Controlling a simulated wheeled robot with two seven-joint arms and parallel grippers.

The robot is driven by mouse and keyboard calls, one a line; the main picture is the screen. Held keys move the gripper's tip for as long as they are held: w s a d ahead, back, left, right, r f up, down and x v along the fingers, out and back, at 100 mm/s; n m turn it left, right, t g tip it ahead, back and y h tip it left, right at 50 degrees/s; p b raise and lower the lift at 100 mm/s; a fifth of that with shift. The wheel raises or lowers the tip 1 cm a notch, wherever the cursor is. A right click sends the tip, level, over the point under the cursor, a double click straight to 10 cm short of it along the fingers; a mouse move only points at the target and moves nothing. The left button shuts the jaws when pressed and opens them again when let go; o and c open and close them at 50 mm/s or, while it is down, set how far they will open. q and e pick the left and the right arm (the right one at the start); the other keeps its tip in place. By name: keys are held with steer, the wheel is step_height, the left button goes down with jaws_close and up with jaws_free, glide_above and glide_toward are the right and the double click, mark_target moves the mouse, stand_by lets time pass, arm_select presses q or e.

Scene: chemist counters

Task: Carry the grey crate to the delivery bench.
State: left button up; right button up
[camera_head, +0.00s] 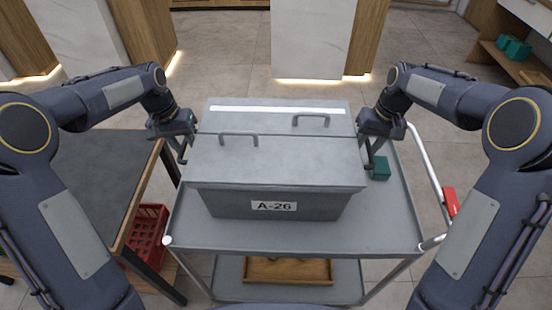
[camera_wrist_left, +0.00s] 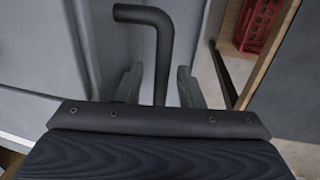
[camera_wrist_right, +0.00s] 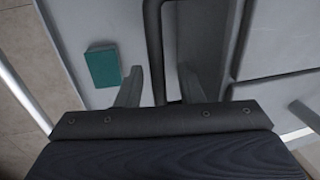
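The grey crate (camera_head: 270,165), with a closed lid and an A-26 label, sits on the top shelf of a grey cart (camera_head: 290,235). My left gripper (camera_head: 183,150) is at the crate's left side. In the left wrist view its open fingers (camera_wrist_left: 158,88) stand on either side of a dark bar handle (camera_wrist_left: 150,15), with gaps showing. My right gripper (camera_head: 370,146) is at the crate's right side. In the right wrist view its open fingers (camera_wrist_right: 160,88) straddle another dark handle (camera_wrist_right: 153,30). I cannot tell which surface is the delivery bench.
A dark-topped table (camera_head: 90,170) stands close to the cart's left, with a red basket (camera_head: 148,232) under it. A small green box (camera_head: 380,168) lies on the cart right of the crate. A wooden tray (camera_head: 288,270) is on the lower shelf. Floor beyond the cart is clear.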

arm_select(q)
jaws_close()
arm_select(e)
jaws_close()
stand_by(1.1)
